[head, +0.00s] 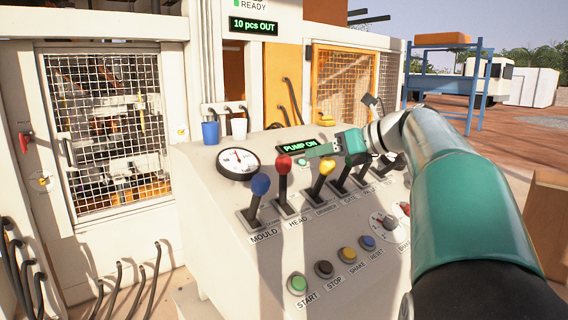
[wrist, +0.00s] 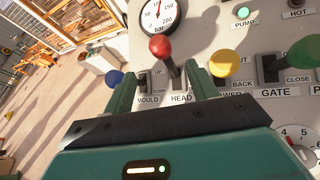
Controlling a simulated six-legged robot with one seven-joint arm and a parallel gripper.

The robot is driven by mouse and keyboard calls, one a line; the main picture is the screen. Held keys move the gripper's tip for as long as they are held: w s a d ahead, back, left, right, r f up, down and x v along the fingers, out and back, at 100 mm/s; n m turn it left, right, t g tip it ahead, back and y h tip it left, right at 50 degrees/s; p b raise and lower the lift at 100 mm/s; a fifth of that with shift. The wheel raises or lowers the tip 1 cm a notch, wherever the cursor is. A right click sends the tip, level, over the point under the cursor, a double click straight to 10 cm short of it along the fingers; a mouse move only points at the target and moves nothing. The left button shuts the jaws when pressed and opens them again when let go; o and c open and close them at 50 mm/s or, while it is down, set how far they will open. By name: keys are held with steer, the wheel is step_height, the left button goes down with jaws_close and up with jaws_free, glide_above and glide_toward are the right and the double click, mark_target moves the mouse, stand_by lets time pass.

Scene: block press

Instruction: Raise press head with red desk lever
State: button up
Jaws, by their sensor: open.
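The red lever (head: 284,164) stands on the sloped control desk above the HEAD label, between the blue lever (head: 260,185) and the yellow lever (head: 327,166). My gripper (head: 310,152) is just to the right of the red knob and above the desk. In the wrist view, the red knob (wrist: 160,46) lines up with the gap between the fingertips of my gripper (wrist: 160,73), which is open and empty. The blue knob (wrist: 114,78) is beside the left finger, and the yellow knob (wrist: 224,63) is to the right. Contact with the red lever cannot be told.
A pressure gauge (head: 237,163) sits left of the levers. A green PUMP ON display (head: 299,146) is behind them. START (head: 298,284) and other buttons line the lower desk. A mesh-guarded machine (head: 105,125) is at left.

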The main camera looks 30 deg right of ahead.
mark_target(290, 161)
steer(key=x, duration=1.2)
steer(key=shift+w+a+f, duration=0.1)
steer(key=shift+w, duration=0.15)
